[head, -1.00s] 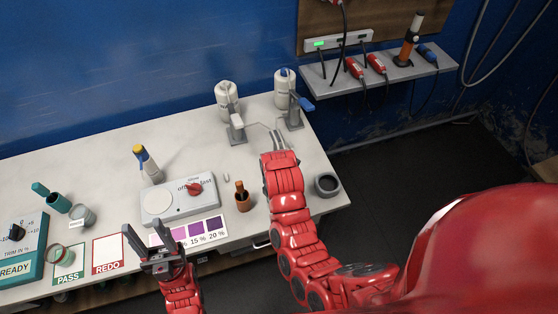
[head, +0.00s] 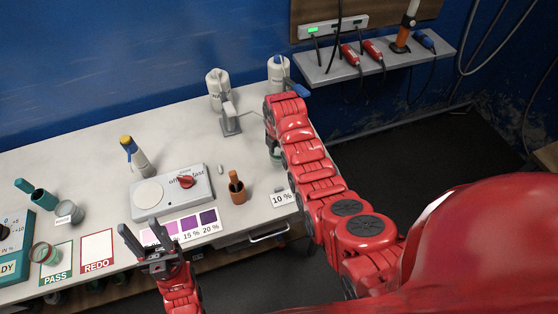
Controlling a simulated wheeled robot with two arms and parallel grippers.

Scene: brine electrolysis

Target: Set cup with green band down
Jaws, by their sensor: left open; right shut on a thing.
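My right gripper (head: 270,128) is over the right part of the bench, mostly hidden behind its own red wrist. It is shut on a cup with a green band (head: 275,153), of which only a small dark greenish part shows below the wrist. I cannot tell whether the cup touches the bench (head: 100,165). My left gripper (head: 146,244) is open and empty above the bench's front edge, near the colour chart.
A pump bottle (head: 217,88) and a second bottle (head: 277,74) stand at the back. Another cup (head: 43,254) stands by the PASS card (head: 58,276).

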